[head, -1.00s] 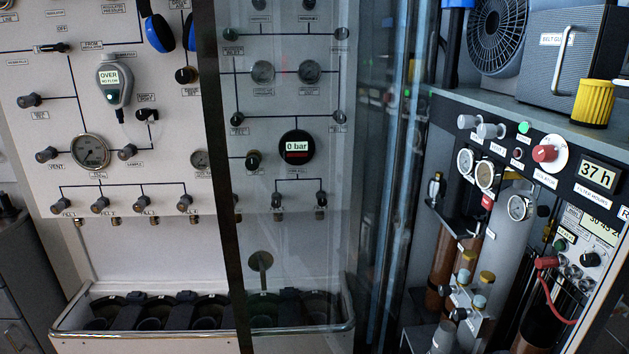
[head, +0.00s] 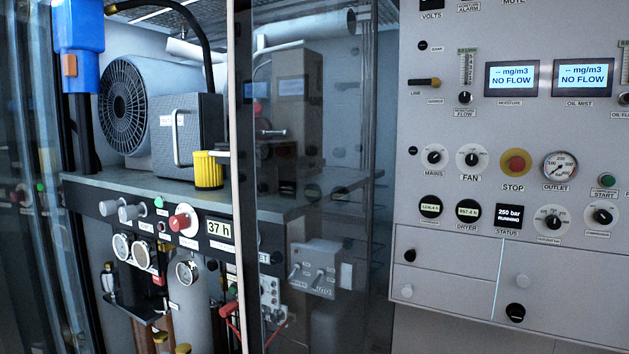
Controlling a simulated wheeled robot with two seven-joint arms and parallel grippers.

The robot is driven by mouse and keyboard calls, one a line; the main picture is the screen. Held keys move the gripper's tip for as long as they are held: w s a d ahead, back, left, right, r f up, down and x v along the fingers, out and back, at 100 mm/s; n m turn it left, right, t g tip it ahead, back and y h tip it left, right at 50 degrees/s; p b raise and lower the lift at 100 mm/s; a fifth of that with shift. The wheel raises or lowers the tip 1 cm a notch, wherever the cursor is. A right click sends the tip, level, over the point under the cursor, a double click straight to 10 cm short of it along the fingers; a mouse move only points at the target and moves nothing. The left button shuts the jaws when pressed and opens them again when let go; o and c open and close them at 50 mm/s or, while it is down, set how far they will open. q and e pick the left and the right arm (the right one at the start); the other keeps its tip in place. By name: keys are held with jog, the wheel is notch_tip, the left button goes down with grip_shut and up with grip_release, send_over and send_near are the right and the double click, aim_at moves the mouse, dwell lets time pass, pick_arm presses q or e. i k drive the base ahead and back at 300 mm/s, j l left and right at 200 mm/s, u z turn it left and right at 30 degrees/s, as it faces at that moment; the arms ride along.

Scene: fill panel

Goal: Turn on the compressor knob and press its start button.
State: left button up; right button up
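On the control panel (head: 470,130) at the right of the head view, a black knob on a white dial (head: 601,216) sits near the right edge. Its small label looks like "COMPRESSOR", but it is hard to read. Its pointer appears tilted; I cannot tell which setting it marks. Just above it is the green start button (head: 607,180), labelled START. A status display (head: 508,215) left of the knob reads "250 bar RUNNING". Neither of my grippers is in view.
A red stop button (head: 515,162), an outlet gauge (head: 560,167), a fan knob (head: 472,157) and a mains knob (head: 433,156) share the panel. Two displays (head: 511,78) read "NO FLOW". A glass door with a dark frame (head: 249,180) stands left, before the compressor bench (head: 110,185).

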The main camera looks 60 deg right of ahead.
aim_at(603, 216)
jog(key=z, duration=3.2)
